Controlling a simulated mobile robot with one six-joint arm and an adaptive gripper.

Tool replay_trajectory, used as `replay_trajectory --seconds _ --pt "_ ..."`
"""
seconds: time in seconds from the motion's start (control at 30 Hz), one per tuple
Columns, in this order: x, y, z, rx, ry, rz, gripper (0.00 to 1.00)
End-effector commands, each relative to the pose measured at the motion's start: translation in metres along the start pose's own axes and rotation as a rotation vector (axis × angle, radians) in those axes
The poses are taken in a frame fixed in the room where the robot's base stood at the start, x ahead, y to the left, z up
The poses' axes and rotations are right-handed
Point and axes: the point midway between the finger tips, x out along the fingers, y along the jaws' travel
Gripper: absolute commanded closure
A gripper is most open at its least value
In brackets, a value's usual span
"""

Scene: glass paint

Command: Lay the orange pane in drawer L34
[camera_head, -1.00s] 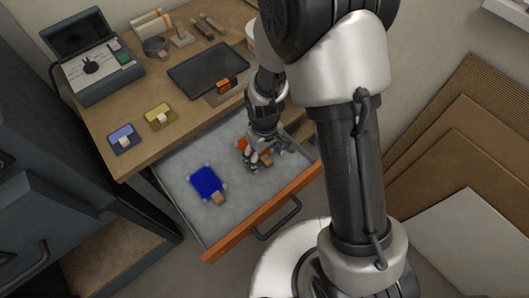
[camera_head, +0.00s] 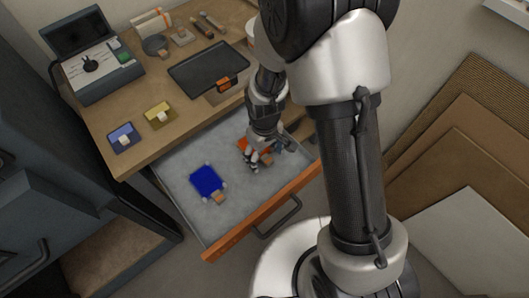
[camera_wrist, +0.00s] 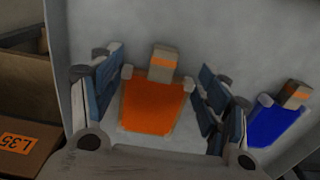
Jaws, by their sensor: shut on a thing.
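The orange pane (camera_wrist: 155,104) lies between the two fingers of my gripper (camera_wrist: 157,92) in the wrist view, with a tan block bearing an orange band at its far edge. My gripper (camera_head: 258,158) is shut on it, down inside the open drawer (camera_head: 232,210). In the head view my fingers partly hide the orange pane (camera_head: 246,145). I cannot tell whether the pane touches the drawer floor. No label of the open drawer is readable.
A blue pane (camera_head: 206,181) with a tan block lies in the same drawer, left of my gripper; it also shows in the wrist view (camera_wrist: 272,124). A front marked L35 (camera_wrist: 18,143) is at the lower left. The tabletop holds a dark tray (camera_head: 208,68) and blue and yellow samples.

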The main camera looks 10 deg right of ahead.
Motion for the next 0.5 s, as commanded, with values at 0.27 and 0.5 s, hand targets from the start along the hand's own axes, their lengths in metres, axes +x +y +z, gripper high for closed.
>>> replay_trajectory --seconds 0.27,0.5 --pt "-0.0001 0.0000 -0.0001 0.000 0.000 0.000 0.21" --pt "-0.0001 0.0000 -0.0001 0.000 0.000 0.000 0.07"
